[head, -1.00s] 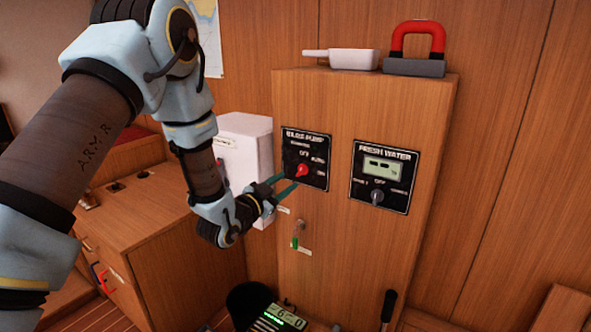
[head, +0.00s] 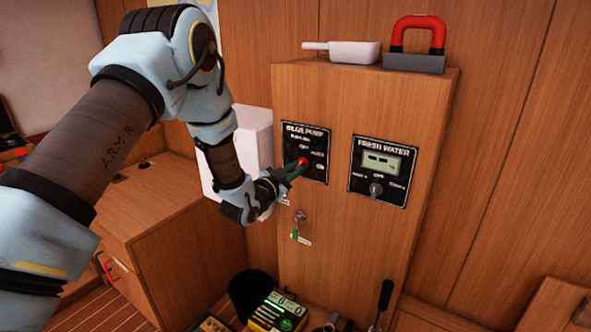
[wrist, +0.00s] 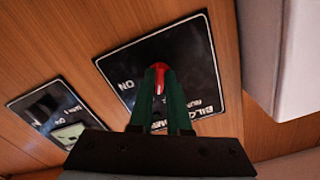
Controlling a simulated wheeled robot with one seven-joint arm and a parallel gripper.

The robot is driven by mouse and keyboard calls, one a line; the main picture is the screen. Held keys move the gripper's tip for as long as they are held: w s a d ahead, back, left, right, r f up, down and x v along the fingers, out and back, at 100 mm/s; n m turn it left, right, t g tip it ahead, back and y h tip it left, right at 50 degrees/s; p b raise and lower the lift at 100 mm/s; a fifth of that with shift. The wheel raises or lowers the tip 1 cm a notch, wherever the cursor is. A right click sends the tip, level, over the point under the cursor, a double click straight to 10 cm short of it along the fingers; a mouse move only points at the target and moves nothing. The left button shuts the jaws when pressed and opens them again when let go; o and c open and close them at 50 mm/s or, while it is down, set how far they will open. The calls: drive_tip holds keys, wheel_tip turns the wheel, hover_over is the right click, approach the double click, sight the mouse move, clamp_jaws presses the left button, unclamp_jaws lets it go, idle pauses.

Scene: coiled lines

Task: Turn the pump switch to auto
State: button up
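The bilge pump panel (head: 316,174) is a black plate on the upper left of the wooden cabinet front, with words such as AUTO and ON around its switch. The red switch knob (head: 303,161) is mostly covered by my gripper (head: 298,167) in the head view. In the wrist view, my gripper's two green fingers (wrist: 159,80) stand on either side of the red knob (wrist: 159,68), and the knob fills the gap between their tips. Which label the knob points to cannot be told.
The fresh water panel (head: 378,172), with a display and a grey knob, is to the right. A white box (head: 240,150) stands close left of the cabinet. A key with a green tag (head: 295,234) hangs below. A red-handled object (head: 416,45) and a white scoop-like item (head: 342,51) lie on top.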

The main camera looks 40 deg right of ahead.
clamp_jaws()
drive_tip(key=shift+f+b, duration=0.1)
drive_tip(key=shift+b, duration=0.3)
drive_tip(key=m+b, duration=0.3)
drive_tip(key=b, duration=0.4)
drive_tip(key=shift+b, duration=0.3)
drive_tip(key=shift+o, duration=2.4)
unclamp_jaws()
drive_tip(key=shift+a, duration=0.1)
drive_tip(key=b+v, duration=0.3)
drive_tip(key=v, duration=0.7)
drive_tip(key=shift+a+b, duration=0.35)
